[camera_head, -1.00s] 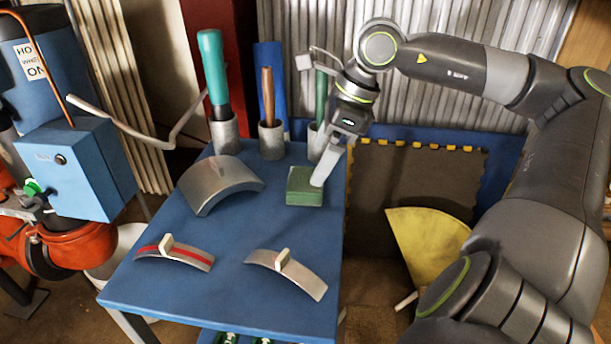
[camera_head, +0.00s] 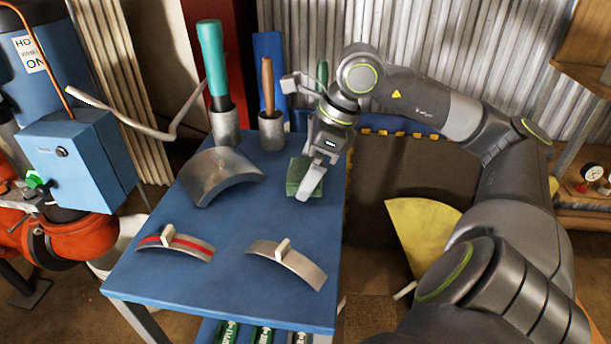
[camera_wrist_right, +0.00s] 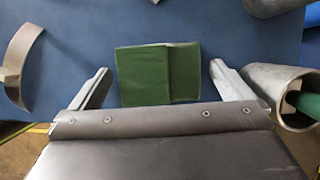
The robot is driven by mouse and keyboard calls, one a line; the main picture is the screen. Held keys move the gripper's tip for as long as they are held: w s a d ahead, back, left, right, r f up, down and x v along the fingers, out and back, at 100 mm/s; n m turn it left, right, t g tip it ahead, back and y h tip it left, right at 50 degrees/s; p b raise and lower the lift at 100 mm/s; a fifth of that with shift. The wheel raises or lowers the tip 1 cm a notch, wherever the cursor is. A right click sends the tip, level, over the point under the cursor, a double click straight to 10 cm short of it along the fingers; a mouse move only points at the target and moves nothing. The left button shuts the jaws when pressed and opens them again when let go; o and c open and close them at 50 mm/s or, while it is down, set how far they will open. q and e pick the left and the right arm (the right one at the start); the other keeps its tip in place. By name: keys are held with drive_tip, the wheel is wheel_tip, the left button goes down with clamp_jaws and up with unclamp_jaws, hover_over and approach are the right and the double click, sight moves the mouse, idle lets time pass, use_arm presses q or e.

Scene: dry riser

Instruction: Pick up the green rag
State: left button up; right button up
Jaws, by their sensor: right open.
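The green rag (camera_head: 296,176) lies folded on the blue table (camera_head: 225,285), toward its right edge. In the right wrist view the rag (camera_wrist_right: 150,73) shows as a flat folded rectangle between and just ahead of the two fingers. My right gripper (camera_head: 308,186) is above the rag and hides part of it in the head view. In the right wrist view the gripper (camera_wrist_right: 158,80) is open, with one finger to each side of the rag and nothing held. I cannot tell its exact height above the table. My left gripper is not in view.
A curved metal plate (camera_head: 222,178) lies left of the rag. Two curved strips with white tabs, one red-striped (camera_head: 175,244) and one plain (camera_head: 288,264), lie nearer. Metal cups with a teal-handled tool (camera_head: 211,65) and a wooden-handled tool (camera_head: 268,90) stand behind. The table's front is clear.

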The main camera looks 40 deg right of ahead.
drive_tip(key=c, duration=0.9)
drive_tip(key=shift+r, duration=0.4)
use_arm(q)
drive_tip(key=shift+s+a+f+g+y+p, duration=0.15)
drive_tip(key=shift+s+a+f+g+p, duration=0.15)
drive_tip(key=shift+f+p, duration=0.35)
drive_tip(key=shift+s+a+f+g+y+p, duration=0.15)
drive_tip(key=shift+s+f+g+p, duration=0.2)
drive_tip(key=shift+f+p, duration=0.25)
use_arm(e)
wheel_tip(320, 180, up, 9)
drive_tip(key=o, duration=0.4)
drive_tip(key=c, duration=0.3)
